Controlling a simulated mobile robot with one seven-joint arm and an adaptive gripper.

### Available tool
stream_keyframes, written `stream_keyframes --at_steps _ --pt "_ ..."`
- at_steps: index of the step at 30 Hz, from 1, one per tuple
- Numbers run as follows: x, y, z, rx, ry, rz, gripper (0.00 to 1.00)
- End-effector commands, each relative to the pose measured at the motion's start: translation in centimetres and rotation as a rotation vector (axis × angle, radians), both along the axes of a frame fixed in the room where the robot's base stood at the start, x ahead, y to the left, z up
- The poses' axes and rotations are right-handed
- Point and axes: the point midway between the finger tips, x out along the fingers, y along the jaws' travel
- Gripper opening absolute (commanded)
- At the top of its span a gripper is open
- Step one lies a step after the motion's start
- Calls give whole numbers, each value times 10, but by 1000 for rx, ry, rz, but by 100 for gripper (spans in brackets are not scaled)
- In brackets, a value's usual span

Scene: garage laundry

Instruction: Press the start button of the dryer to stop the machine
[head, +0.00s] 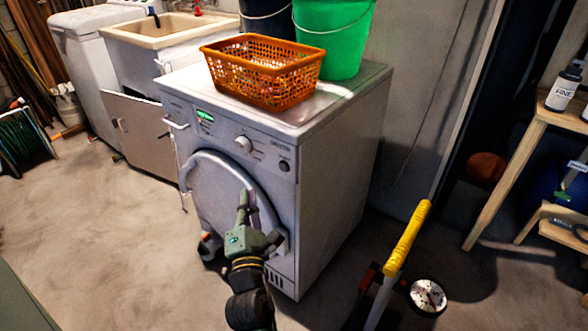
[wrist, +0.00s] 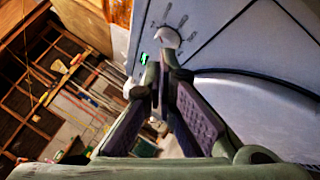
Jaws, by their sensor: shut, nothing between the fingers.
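The white dryer (head: 330,160) stands in the middle of the head view, its front turned toward me. Its panel has a lit green display (head: 205,116), a white knob (head: 243,143) and a dark round button (head: 284,165) at the right end. I cannot read whether that button is the start button. My gripper (head: 246,195) is shut and empty, in front of the round door (head: 207,172) and below the panel in the picture. In the wrist view the knob (wrist: 168,37) shows just beyond the fingertips (wrist: 163,62). The dark button is not clear there.
An orange basket (head: 262,75) and a green bucket (head: 333,35) stand on the dryer. A sink (head: 165,30) is at the left. A yellow-handled pump (head: 407,238) with a gauge stands at the right front, near a wooden shelf (head: 520,150). The left floor is mostly clear.

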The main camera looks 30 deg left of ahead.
Motion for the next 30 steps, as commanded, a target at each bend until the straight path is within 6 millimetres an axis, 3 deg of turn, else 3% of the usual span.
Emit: stream_keyframes --at_steps 11,30 --pt "5 0 2 1 0 -1 0" --pt "80 -6 5 1 2 0 0"
